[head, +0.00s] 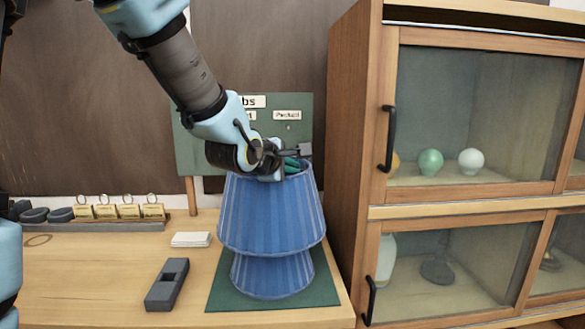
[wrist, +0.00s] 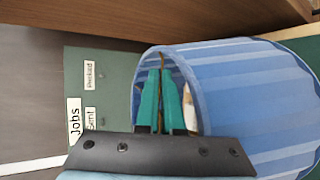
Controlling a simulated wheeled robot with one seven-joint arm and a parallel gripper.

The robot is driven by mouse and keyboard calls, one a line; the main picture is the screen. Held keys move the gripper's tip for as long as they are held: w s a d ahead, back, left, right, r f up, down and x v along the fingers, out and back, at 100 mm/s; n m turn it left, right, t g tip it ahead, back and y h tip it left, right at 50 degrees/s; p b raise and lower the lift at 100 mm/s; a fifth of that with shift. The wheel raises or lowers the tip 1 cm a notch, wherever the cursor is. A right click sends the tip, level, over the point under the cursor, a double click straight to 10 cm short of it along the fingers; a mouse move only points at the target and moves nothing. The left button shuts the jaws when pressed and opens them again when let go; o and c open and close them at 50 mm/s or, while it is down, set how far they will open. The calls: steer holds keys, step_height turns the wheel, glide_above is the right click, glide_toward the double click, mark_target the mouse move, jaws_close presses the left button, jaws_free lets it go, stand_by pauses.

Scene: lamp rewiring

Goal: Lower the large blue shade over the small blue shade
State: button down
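The large blue shade (head: 270,212) is a pleated cone, upright over the green mat at the front right of the table. The small blue shade (head: 272,276) shows only its lower part beneath it; its upper part is hidden by the large shade. My gripper (head: 293,164) is at the top opening of the large shade. In the wrist view, my gripper's green fingers (wrist: 161,72) are close together on a thin brown bar in the opening of the large blue shade (wrist: 255,95). Whether the large shade rests on the small one cannot be told.
The green mat (head: 222,294) lies under the shades. A wooden cabinet (head: 346,150) with glass doors stands close on the right. A dark grey block (head: 167,285) and white cards (head: 191,239) lie left of the mat. A green board (head: 190,150) stands behind.

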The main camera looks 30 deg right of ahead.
mark_target(272, 220)
step_height(272, 220, down, 13)
steer(key=b, duration=1)
steer(key=shift+r, duration=0.1)
steer(key=c, duration=1)
jaws_free()
steer(key=shift+a, duration=0.15)
steer(key=v, duration=1)
steer(key=shift+s, duration=0.1)
steer(key=shift+s+a+r+p, duration=0.15)
steer(key=shift+p, duration=0.15)
